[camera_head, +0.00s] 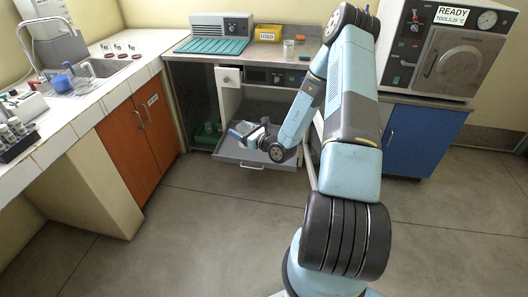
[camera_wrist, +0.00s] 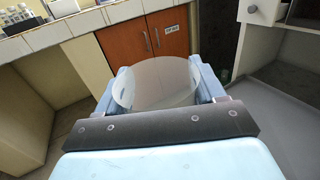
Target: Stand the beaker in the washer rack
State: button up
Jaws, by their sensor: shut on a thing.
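My gripper (camera_head: 243,131) is shut on a translucent whitish beaker (camera_wrist: 155,84), which fills the space between its two blue fingers in the wrist view. The far rim of the beaker shows above the fingers; its lower part is hidden by the gripper. In the head view the gripper is above a pulled-out grey drawer or tray (camera_head: 230,154) under the bench, and the beaker is too small there to make out clearly.
Orange cupboard doors (camera_head: 140,122) stand left of the drawer. A small open white drawer (camera_head: 229,76) sticks out above it. The bench holds a yellow tray (camera_head: 267,33) and a clear vessel (camera_head: 289,48). A steel-doored machine (camera_head: 452,65) stands at right. The floor in front is clear.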

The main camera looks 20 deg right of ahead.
aim_at(252, 152)
jog(key=z, duration=0.05)
jog(key=i, duration=1.65)
jog(key=u, duration=0.05)
